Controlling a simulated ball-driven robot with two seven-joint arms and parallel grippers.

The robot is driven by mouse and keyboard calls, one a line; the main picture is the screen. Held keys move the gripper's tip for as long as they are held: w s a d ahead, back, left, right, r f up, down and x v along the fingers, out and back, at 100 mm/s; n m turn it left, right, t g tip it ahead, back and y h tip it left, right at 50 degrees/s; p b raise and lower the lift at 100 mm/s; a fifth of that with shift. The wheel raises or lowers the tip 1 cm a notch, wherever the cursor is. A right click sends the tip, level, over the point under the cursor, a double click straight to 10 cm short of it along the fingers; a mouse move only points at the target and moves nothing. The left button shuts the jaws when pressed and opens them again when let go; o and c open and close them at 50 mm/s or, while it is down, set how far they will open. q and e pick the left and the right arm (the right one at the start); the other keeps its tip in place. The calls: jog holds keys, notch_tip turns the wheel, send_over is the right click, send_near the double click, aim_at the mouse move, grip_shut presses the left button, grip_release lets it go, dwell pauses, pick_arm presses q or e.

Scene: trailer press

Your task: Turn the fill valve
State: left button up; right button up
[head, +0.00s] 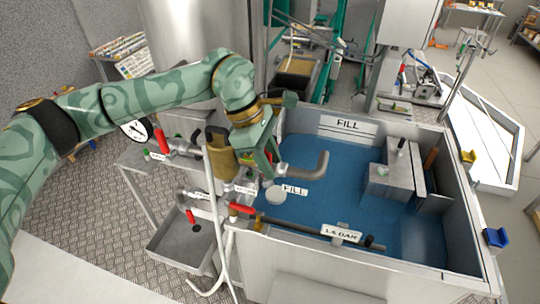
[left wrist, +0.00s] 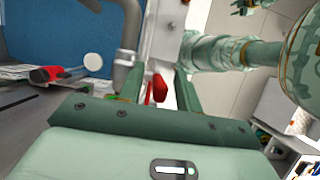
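My left gripper (head: 268,172) is over the pipework at the tank's left wall, beside a bent grey spout pipe (head: 318,170) and a white FILL label (head: 294,189). In the left wrist view its two fingers (left wrist: 160,92) stand apart. A red handle piece (left wrist: 159,88) shows in the gap between them; contact cannot be told. In the head view the gripper hides the part of the valve beneath it. My right gripper does not show in the head view; green arm parts (left wrist: 225,52) at the right of the left wrist view do not make its state clear.
Other red-handled valves sit close by, at the upper left (head: 181,145), below (head: 241,208) and lower left (head: 190,216). The blue-floored tank (head: 390,270) holds a metal block (head: 391,182). A grey tray (head: 165,255) stands lower left.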

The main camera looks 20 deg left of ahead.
pick_arm(q)
jog(key=shift+f, duration=0.2)
grip_shut()
jog(key=shift+d, duration=0.15)
jog(key=shift+d+f+y, duration=0.25)
jog(key=shift+d+y, duration=0.4)
jog(key=shift+y, duration=0.55)
jog(key=shift+d+f+y, duration=0.3)
jog(key=shift+d+y, duration=0.4)
jog(key=shift+y, duration=0.5)
jog(key=shift+d+f+y, duration=0.25)
jog(key=shift+d+y, duration=0.4)
jog(key=shift+y, duration=0.55)
